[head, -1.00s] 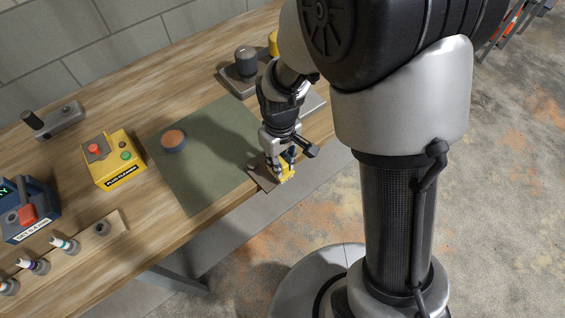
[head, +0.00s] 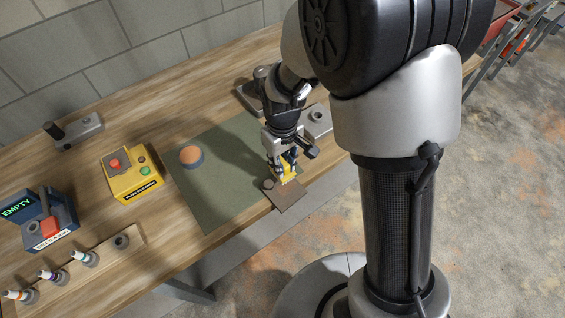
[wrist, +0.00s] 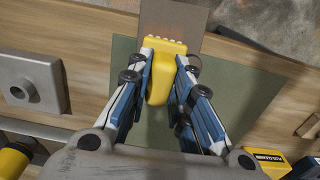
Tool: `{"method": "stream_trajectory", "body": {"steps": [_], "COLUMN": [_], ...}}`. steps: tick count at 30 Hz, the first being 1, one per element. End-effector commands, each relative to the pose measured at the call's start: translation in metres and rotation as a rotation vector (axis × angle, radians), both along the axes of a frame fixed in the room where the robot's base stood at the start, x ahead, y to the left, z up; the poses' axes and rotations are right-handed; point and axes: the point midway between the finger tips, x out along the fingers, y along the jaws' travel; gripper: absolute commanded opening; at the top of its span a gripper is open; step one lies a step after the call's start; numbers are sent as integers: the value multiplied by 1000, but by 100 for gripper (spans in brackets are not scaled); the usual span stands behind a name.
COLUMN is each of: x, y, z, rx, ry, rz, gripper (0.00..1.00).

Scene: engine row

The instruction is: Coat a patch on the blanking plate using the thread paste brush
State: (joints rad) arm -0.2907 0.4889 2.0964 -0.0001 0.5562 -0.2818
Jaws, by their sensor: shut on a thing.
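The thread paste brush (head: 289,172) is yellow, with pale bristle tufts along its front edge. It also shows in the wrist view (wrist: 160,85). My gripper (head: 284,167) is shut on it, with one finger on each side in the wrist view (wrist: 165,65). The blanking plate (head: 287,197) is a flat brown plate at the bench's front edge, also in the wrist view (wrist: 180,20). The bristles are at the plate's inner end. I cannot tell whether they touch it.
A green mat (head: 215,200) lies beside the plate, with a blue round pot (head: 191,157) with an orange top on it. A yellow button box (head: 133,176), a blue box marked EMPTY (head: 45,222) and a wooden rack (head: 130,240) with bottles stand left.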

Motion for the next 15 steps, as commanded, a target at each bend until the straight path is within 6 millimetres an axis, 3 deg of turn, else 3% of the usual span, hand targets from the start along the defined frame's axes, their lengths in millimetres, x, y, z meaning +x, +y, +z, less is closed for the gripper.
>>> {"method": "stream_trajectory", "body": {"steps": [9,15], "x": [5,6], "y": [0,1], "z": [32,40], "rx": [1,1], "ry": [-1,-1], "rz": [-3,-4], "gripper": [1,1]}}
